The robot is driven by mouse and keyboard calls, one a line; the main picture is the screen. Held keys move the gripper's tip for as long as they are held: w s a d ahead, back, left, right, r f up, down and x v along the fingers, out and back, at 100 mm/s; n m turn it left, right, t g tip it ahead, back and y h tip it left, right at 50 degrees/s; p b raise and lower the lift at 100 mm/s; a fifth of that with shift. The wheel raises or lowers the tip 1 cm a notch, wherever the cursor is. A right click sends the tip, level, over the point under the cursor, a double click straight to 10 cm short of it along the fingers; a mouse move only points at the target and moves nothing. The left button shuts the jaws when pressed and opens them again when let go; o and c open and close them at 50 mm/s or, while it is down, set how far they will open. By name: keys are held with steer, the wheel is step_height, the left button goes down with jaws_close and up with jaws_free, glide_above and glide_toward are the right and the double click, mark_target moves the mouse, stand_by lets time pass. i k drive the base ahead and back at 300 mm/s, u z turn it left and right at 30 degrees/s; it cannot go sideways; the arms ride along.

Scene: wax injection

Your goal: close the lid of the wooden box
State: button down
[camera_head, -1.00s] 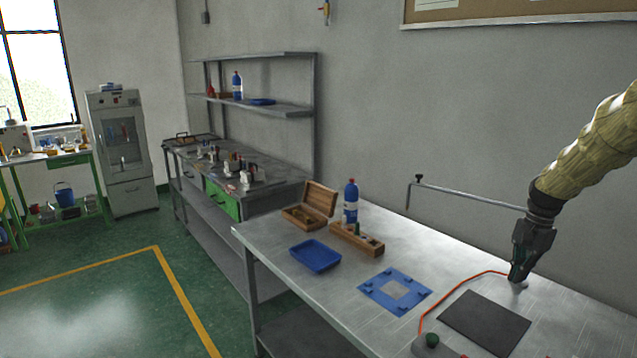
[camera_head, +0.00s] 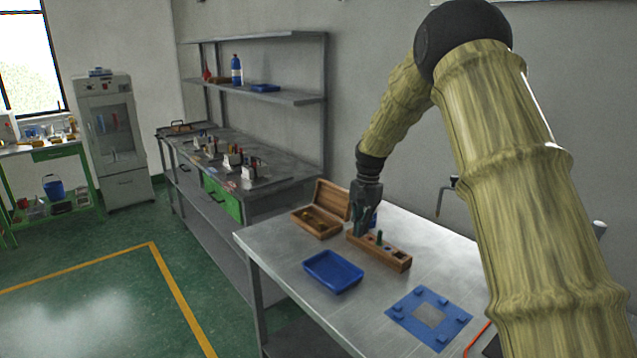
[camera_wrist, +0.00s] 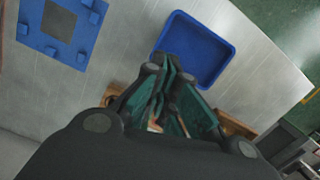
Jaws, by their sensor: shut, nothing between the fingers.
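The wooden box (camera_head: 312,228) stands at the far left end of the metal table, with its lid (camera_head: 332,197) raised and leaning back on the wall side. A small yellow item lies inside it. My gripper (camera_head: 360,234) is shut and empty, pointing down just right of the box, over the left end of the wooden block. In the wrist view my gripper (camera_wrist: 170,68) shows its closed fingers in front of the blue tray. A piece of wood (camera_wrist: 236,127) shows partly behind the gripper there; I cannot tell which wooden thing it is.
A wooden block (camera_head: 390,256) with holes and small pegs stands right of the box. A blue tray (camera_head: 333,271) lies in front, and a blue plate (camera_head: 430,318) lies further right. A blue bottle (camera_head: 374,220) is mostly hidden behind my gripper.

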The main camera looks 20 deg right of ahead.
mark_target(332, 198)
steer(key=z, duration=0.2)
steer(key=i, duration=1.85)
steer(key=z, duration=0.25)
